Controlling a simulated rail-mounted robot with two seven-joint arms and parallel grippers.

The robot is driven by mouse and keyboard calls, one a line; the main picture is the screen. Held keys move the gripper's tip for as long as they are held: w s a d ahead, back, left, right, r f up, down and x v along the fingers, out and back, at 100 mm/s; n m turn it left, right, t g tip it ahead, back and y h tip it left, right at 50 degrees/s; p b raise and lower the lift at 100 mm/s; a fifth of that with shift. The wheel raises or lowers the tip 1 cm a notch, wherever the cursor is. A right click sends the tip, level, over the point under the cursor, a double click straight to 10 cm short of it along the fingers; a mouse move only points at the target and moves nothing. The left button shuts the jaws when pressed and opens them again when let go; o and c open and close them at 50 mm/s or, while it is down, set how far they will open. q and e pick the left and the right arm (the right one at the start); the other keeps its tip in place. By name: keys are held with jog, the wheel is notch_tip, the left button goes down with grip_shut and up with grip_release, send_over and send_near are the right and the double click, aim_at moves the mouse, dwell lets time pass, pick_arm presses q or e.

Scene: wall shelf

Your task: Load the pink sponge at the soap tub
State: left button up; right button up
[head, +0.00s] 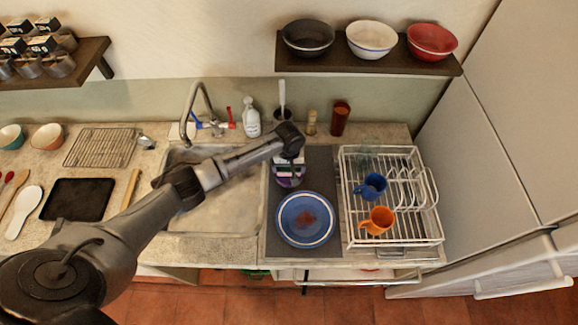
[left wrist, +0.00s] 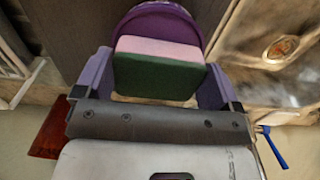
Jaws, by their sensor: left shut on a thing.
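The pink sponge (left wrist: 160,47) with a dark green underside is held between the fingers of my left gripper (left wrist: 157,82) in the left wrist view. My left gripper (head: 289,162) also shows in the head view, over the dark mat just right of the sink. The soap tub (head: 291,182) is round and purple and sits under the gripper, behind the blue plate. Its purple rim (left wrist: 152,10) shows just beyond the sponge in the left wrist view. The sponge hides much of the tub, so I cannot tell whether they touch. My right gripper is not in view.
A blue plate (head: 305,228) with a reddish-brown stain lies on the dark mat (head: 325,165). A white dish rack (head: 347,215) with blue and orange mugs stands to the right. The sink (head: 225,215) is to the left.

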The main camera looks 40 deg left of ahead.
pick_arm(q)
jog(key=shift+f, duration=0.55)
dwell(0.4)
dwell(0.9)
jog(key=shift+f+p, duration=0.1)
jog(key=shift+p, duration=0.2)
dwell(0.8)
dwell(0.4)
jog(key=shift+r+p, duration=0.5)
jog(key=shift+p, duration=0.1)
notch_tip(320, 180, up, 4)
jog(key=p, duration=0.4)
jog(key=shift+r+p, duration=1.1)
jog(key=shift+p, duration=0.55)
